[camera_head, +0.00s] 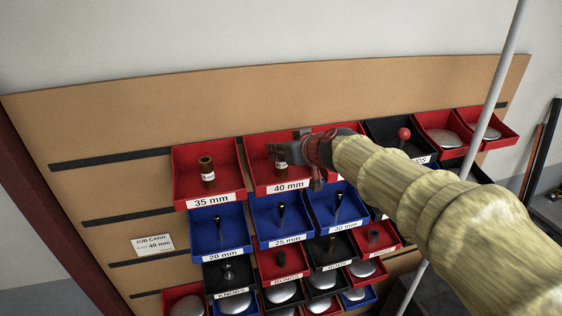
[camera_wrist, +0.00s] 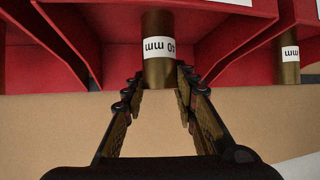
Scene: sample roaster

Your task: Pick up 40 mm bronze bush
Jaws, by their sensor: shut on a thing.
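The bronze bush (camera_wrist: 157,74) is a brown cylinder with a white label reading 40 mm, upside down in the wrist view. It stands in the red bin marked 40 mm (camera_head: 258,183), and in the head view the bush (camera_head: 281,169) is partly covered by my gripper. My gripper (camera_wrist: 160,80) has one finger on each side of the bush and is shut on it. In the head view my gripper (camera_head: 283,158) reaches into the bin from the right. I cannot tell whether the bush still touches the bin floor.
Another bronze bush (camera_head: 207,171) stands in the red 35 mm bin (camera_head: 184,191) to the left. Blue bins (camera_head: 220,247) with dark parts hang below. A black bin with a red ball knob (camera_head: 404,133) is to the right. A pale pole (camera_head: 488,82) crosses the right side.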

